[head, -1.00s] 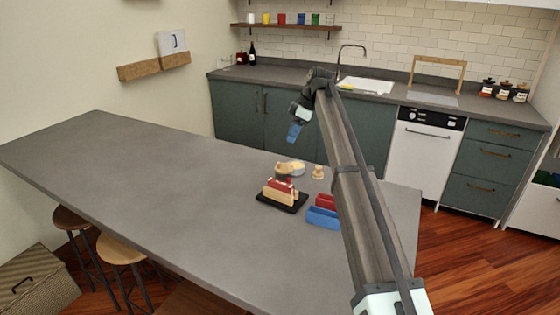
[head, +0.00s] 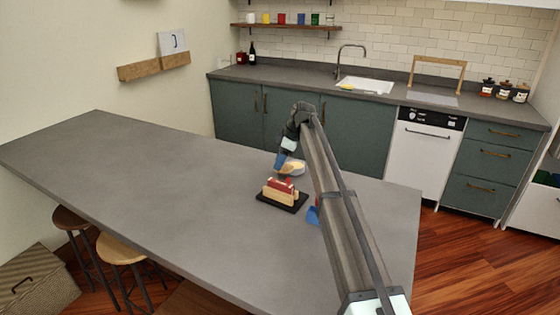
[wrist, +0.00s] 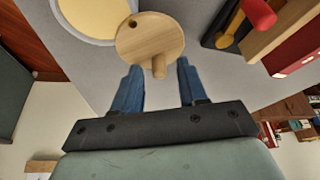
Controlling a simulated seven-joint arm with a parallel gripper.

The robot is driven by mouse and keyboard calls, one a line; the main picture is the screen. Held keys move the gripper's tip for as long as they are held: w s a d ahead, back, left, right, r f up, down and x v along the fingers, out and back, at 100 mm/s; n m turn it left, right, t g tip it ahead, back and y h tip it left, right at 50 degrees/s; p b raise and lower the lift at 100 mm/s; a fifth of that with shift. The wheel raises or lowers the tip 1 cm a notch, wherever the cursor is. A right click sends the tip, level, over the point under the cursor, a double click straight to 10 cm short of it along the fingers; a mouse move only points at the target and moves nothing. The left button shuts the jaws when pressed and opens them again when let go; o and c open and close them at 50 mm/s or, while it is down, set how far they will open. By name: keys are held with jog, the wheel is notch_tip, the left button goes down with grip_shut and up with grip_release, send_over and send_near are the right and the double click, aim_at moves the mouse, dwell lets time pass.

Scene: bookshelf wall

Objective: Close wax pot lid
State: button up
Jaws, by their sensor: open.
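The wax pot (head: 296,168), a round vessel with pale yellow contents, sits on the grey counter near its far edge. In the wrist view its pale rim and yellow inside (wrist: 95,14) show at the top left, uncovered. A round wooden lid (wrist: 148,38) with a small hole and a peg-like knob lies beside the pot. My gripper (wrist: 160,68) is open, its two blue fingers on either side of the knob's end, with nothing clamped. In the head view my gripper (head: 281,161) is low over the counter by the pot, and the lid is partly hidden there.
A wooden rack with red pieces (head: 280,190) on a black base (head: 292,207) stands close in front of the pot. A blue block (head: 313,217) is partly hidden by my arm. The counter's left side (head: 130,180) is clear.

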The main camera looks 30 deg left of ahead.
jog(key=shift+c, duration=0.4)
grip_shut()
